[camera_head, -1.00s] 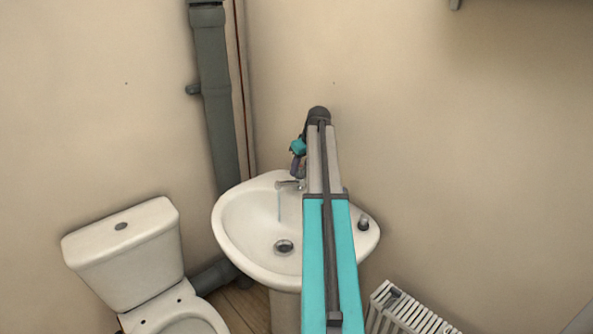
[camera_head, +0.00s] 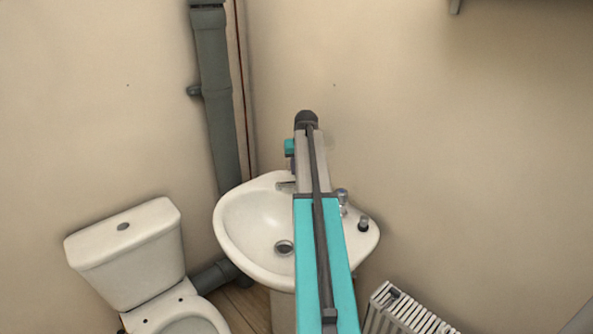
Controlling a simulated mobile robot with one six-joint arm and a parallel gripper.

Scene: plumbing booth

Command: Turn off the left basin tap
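The white basin (camera_head: 240,225) stands in the corner. The left basin tap (camera_head: 286,187) shows only as a short chrome spout at the back rim; its handle is hidden behind my arm. No water stream shows under this spout. My gripper (camera_head: 291,168) is mostly hidden behind my arm, just above the left tap. I cannot tell whether it touches the tap or whether its fingers are open or shut. The right tap (camera_head: 343,197) is chrome and stands clear to the right of my arm.
A small dark-topped item (camera_head: 363,224) sits on the basin's right rim. A white toilet (camera_head: 125,255) stands to the left, and a grey soil pipe (camera_head: 220,110) runs down the corner. A white radiator (camera_head: 405,312) is at lower right. Walls close in behind the basin.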

